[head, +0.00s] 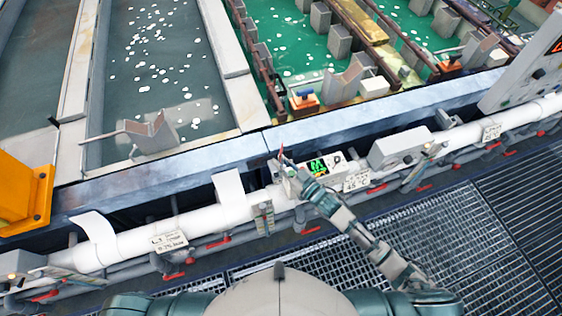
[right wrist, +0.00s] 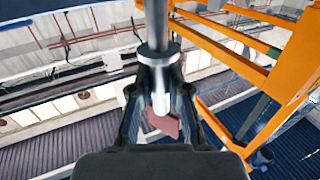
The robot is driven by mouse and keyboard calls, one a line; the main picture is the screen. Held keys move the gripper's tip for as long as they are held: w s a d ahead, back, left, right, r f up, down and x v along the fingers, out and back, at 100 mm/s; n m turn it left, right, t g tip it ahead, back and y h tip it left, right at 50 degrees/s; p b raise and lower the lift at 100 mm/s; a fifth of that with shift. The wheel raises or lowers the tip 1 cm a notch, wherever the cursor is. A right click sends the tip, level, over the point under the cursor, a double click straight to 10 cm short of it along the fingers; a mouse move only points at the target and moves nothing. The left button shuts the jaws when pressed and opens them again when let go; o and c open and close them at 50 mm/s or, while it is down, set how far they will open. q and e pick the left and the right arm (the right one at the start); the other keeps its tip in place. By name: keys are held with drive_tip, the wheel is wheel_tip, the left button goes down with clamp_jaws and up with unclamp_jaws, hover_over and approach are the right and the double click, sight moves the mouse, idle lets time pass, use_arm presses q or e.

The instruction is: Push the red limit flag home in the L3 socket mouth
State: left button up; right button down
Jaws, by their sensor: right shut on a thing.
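My right gripper (head: 287,165) reaches in from the lower right to a small box with a green display on the white pipe. A thin red piece, the red limit flag (head: 281,153), shows upright at its fingertips. In the right wrist view my right gripper (right wrist: 160,88) is shut, with a dull red part of the flag (right wrist: 165,123) between the fingers. A grey rod with a pale collar (right wrist: 157,50) runs through the grip. The L3 socket mouth is not clearly seen; the gripper and hand cover that spot. My left gripper is out of view.
The display box (head: 319,166) stands next to the hand. A white pipe (head: 140,238) with tags and red-handled valves runs along the tank edge (head: 200,162). An orange frame (head: 30,195) stands at the left. Grating floor (head: 450,235) is clear at the right.

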drive_tip(key=shift+a+f, duration=0.1)
drive_tip(key=shift+f, duration=0.15)
drive_tip(key=shift+a+f+b, duration=0.25)
drive_tip(key=shift+b, duration=0.05)
drive_tip(key=shift+r, duration=0.1)
drive_tip(key=shift+p, duration=0.35)
drive_tip(key=shift+d+r, duration=0.15)
drive_tip(key=shift+r, duration=0.05)
drive_tip(key=shift+a+p, duration=0.35)
drive_tip(key=shift+a, duration=0.25)
